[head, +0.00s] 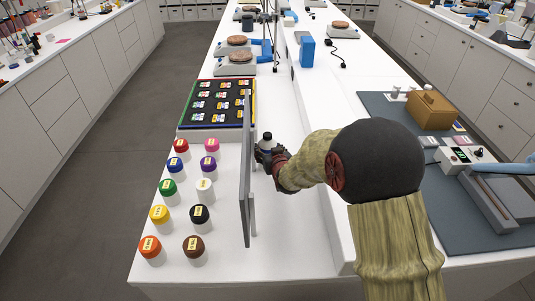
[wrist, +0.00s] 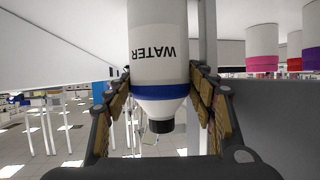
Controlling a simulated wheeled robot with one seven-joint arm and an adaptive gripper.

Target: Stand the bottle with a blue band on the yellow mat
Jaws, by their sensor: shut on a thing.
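My gripper (wrist: 160,100) is shut on a white bottle (wrist: 158,35) with a blue band (wrist: 160,98), a dark cap and the word WATER. The wrist view is upside down; the bottle looks upright in the room. In the head view the bottle's dark cap (head: 266,136) shows just right of a tall grey panel, with my gripper (head: 267,155) around the bottle. Its base is hidden there, so I cannot tell whether it touches the counter. I cannot make out a yellow mat in either view.
The upright grey panel (head: 246,175) stands between my gripper and several jars with coloured lids, such as the yellow-lidded jar (head: 160,216). Behind them lies a dark tray (head: 215,102) of labelled items. Blue-grey matting (head: 390,125) and a tan box (head: 432,108) are at right.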

